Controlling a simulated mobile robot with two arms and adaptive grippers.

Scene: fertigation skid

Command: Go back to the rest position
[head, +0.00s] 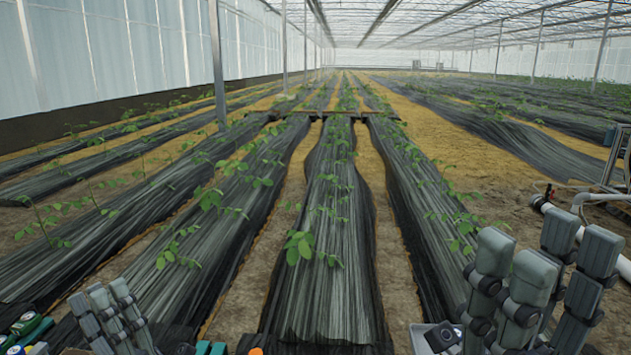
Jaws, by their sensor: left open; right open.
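My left gripper (104,312) shows at the bottom left as grey finger segments pointing up, open, with nothing seen between them. My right gripper (545,268) is larger in view at the bottom right, its grey fingers raised and spread, open and empty. Both wrists are cut off by the bottom edge of the head view. The two grippers are far apart, with planted rows visible between them.
Rows of black mulch film (330,290) with green plants run into the greenhouse. White pipes (590,200) and a metal frame (612,165) stand at right. A grey tray (420,340) with a dark object lies beside my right gripper. Green tools (27,328) lie at bottom left.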

